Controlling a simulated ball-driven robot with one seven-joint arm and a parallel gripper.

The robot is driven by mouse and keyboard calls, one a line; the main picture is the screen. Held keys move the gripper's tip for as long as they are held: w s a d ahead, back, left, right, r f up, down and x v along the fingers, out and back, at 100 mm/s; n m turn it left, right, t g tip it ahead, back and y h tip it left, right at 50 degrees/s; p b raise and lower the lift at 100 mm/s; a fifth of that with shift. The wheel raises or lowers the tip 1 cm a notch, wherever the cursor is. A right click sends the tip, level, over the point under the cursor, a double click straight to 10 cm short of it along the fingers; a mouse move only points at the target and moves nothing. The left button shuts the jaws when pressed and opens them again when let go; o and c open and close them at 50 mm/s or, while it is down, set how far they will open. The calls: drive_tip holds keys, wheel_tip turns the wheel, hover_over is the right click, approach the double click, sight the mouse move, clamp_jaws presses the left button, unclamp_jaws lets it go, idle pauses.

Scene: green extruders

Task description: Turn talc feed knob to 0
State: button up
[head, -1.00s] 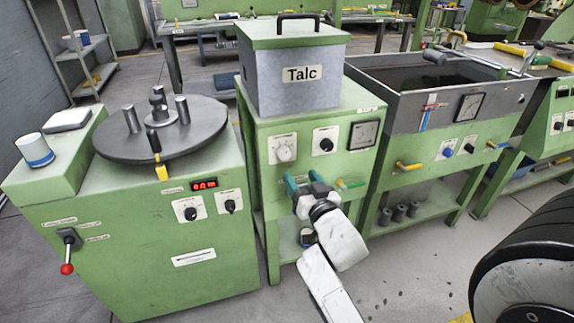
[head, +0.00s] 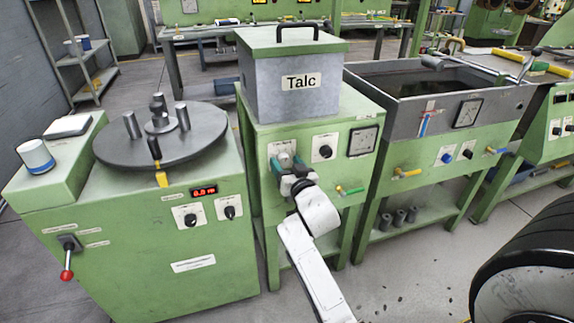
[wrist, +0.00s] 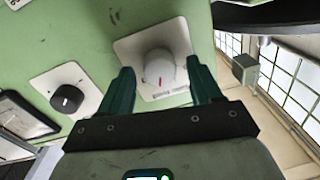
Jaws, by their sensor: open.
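The green talc station carries a grey metal box (head: 293,85) labelled Talc. On its front left is a white plate with a pale round knob (head: 284,160), partly hidden by my gripper in the head view. In the wrist view the knob (wrist: 160,68) is whitish with a red mark, on a square white plate with lettering too small to read. My gripper (head: 291,170) is open in front of it. In the wrist view its two dark green fingers (wrist: 161,85) stand on either side of the knob, with visible gaps, and nothing is held.
A black knob (head: 325,152) and a dial gauge (head: 363,140) sit to the right on the same panel. A yellow-green valve handle (head: 350,191) is below them. A turntable machine (head: 160,150) stands left, and a water-bath bench (head: 440,125) right.

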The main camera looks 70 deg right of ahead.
drive_tip(key=shift+c, duration=0.4)
drive_tip(key=c, duration=1)
drive_tip(key=shift+o, duration=0.2)
drive_tip(key=n+p, duration=0.2)
drive_tip(key=n, duration=0.1)
drive_tip(key=shift+r+n, duration=0.1)
drive_tip(key=shift+n, duration=0.2)
drive_tip(key=n+p, duration=0.1)
drive_tip(key=n, duration=0.3)
drive_tip(key=shift+w+a+g, duration=0.1)
drive_tip(key=shift+g, duration=0.2)
drive_tip(key=n+p, duration=0.1)
drive_tip(key=n, duration=0.3)
drive_tip(key=shift+n, duration=0.3)
drive_tip(key=shift+a+n+g, duration=0.1)
drive_tip(key=shift+n+g, duration=0.2)
drive_tip(key=shift+n, duration=1.2)
